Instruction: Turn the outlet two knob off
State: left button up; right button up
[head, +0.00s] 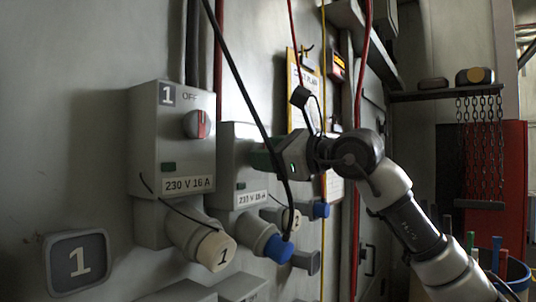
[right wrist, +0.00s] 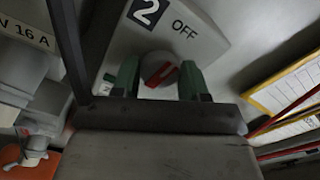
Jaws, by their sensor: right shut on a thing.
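The outlet two box (head: 232,150) is the grey wall unit right of the outlet one box in the head view. Its face, with a "2" plate and the word OFF (right wrist: 185,30), shows in the right wrist view. The outlet two knob (right wrist: 160,70) is round and grey with a red mark that lies slanted. My right gripper (right wrist: 160,78) is shut on this knob, with a green finger at each side. In the head view my right gripper (head: 274,156) hides the knob. My left gripper is not in view.
The outlet one box (head: 160,130) has its own knob (head: 197,124) to the left. A black cable (head: 254,95) hangs down in front of the outlet two box. Blue (head: 279,249) and cream (head: 216,251) plugs stick out below. A shelf with chains (head: 447,93) is at right.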

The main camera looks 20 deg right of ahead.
jog(key=shift+n, duration=0.7)
jog(key=o, duration=0.9)
jog(key=b+v, duration=0.4)
jog(key=v, duration=0.7)
jog(key=shift+w, duration=0.1)
